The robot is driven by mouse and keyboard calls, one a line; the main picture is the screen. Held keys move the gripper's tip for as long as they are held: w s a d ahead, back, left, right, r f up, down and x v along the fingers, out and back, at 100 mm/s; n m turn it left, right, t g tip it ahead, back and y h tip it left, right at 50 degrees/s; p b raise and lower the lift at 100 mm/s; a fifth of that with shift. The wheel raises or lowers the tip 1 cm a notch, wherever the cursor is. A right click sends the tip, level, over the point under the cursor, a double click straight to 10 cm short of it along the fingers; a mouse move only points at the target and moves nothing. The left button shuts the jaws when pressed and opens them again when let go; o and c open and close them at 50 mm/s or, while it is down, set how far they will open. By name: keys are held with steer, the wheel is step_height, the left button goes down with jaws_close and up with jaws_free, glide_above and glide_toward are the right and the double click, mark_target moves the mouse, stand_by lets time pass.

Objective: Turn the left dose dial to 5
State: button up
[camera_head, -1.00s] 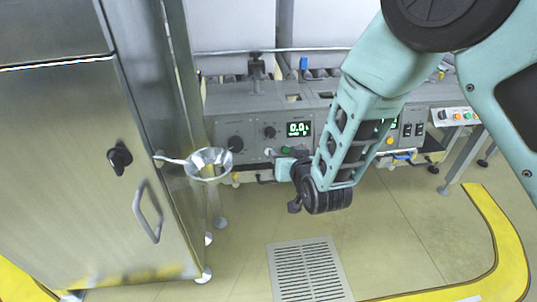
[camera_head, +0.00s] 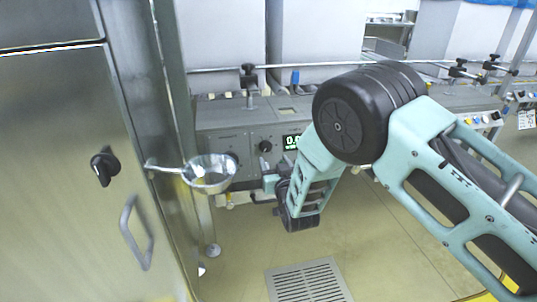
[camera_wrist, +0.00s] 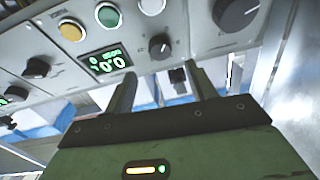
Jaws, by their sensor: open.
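The grey control panel (camera_head: 228,138) carries a small black dial (camera_head: 265,147), left of a green-lit display (camera_head: 291,142); the first digit looks like 0. A bigger black knob (camera_head: 233,157) sits farther left, partly behind a metal bowl. The wrist view is turned over: the small dial (camera_wrist: 160,46) is right of the display (camera_wrist: 107,62), the big knob (camera_wrist: 236,12) farther right. I cannot tell for certain which is the left dose dial. My gripper (camera_wrist: 158,78) is open and empty, its fingers just short of the small dial, one to each side, apart from it.
The metal bowl (camera_head: 209,174) on a bracket juts from the steel cabinet (camera_head: 60,200) at left, close to my gripper. A yellow button (camera_wrist: 72,30), a green button (camera_wrist: 108,15) and another dark knob (camera_wrist: 35,68) are on the panel. The floor around the grate (camera_head: 305,283) is clear.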

mark_target(267, 147)
steer(key=b+x, duration=0.1)
steer(key=x, duration=0.6)
steer(key=shift+w, duration=0.1)
steer(key=c, duration=1)
